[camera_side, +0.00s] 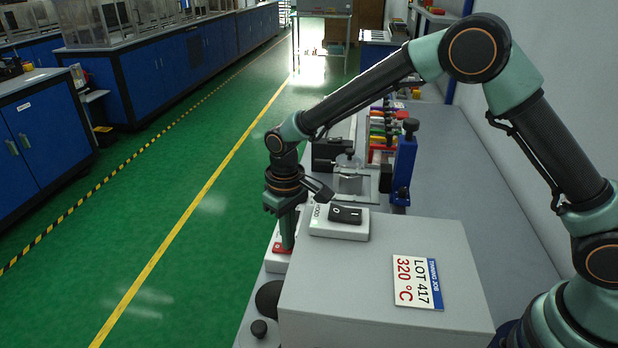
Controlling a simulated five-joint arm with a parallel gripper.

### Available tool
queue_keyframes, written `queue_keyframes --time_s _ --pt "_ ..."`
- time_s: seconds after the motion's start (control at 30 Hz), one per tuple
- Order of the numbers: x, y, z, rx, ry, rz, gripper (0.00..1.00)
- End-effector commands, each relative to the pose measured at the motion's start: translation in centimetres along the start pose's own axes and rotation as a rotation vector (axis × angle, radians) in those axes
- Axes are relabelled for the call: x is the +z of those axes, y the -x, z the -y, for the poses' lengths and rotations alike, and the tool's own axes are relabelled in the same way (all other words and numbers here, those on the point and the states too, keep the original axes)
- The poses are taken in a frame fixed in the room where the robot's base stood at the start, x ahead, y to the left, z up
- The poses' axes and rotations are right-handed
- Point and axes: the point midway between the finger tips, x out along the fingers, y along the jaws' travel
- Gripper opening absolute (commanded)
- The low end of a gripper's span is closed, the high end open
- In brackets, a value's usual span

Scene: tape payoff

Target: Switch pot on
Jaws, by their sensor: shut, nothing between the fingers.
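My gripper (288,243) points down at the left edge of the bench, its fingers together and empty. Its tips are at a white box (274,264) with a red part (279,248) on top, perhaps a switch. The gripper partly covers it, and I cannot tell whether they touch or which way the red part is set. To the right, a second white box labelled HOOD (325,217) carries a black rocker switch (345,214). Behind it stands a small clear and metal fixture (348,177). I cannot tell whether this is the pot.
A large grey box (350,290) in front bears a sign reading TINNING JOB LOT 417 320 °C (417,282). Black knobs (259,328) sit at its left. A blue stand (404,165) and several coloured items (383,130) are further back. The grey bench (470,190) is clear at right.

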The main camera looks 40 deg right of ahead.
Motion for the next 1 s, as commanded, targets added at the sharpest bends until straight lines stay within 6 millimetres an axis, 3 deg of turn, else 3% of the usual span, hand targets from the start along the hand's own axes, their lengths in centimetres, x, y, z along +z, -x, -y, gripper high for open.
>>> queue_keyframes --time_s 0.37,1.0 --pt "0.0 -0.2 0.0 0.0 0.0 -0.002 0.0" --pt "0.0 4.3 0.0 0.0 0.0 -0.002 0.0"
